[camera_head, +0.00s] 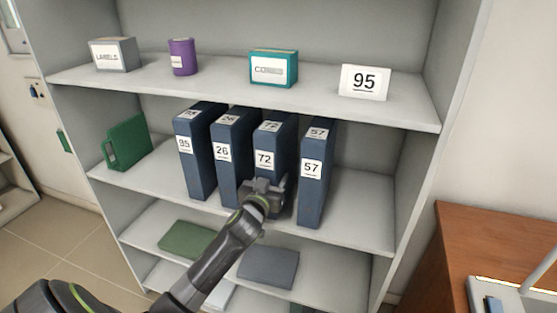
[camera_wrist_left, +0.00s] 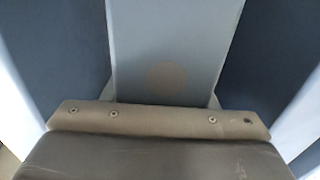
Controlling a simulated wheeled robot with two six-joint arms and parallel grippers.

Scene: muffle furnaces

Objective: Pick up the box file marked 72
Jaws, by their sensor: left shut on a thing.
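The box file marked 72 (camera_head: 271,139) is dark blue with white labels and stands upright on the middle shelf in the head view. My left gripper (camera_head: 267,186) is at its lower front, shut on it. In the left wrist view the spine of box file 72 (camera_wrist_left: 175,50) fills the middle, with the gripper body (camera_wrist_left: 160,122) across the bottom. The fingertips are mostly hidden there. My right gripper is in neither view.
Box files 26 (camera_head: 230,175) and 57 (camera_head: 312,195) stand close on either side, and 95 (camera_head: 196,170) stands further left. The shelf above (camera_head: 220,80) carries small boxes and a sign. A wooden desk (camera_head: 500,245) is at right.

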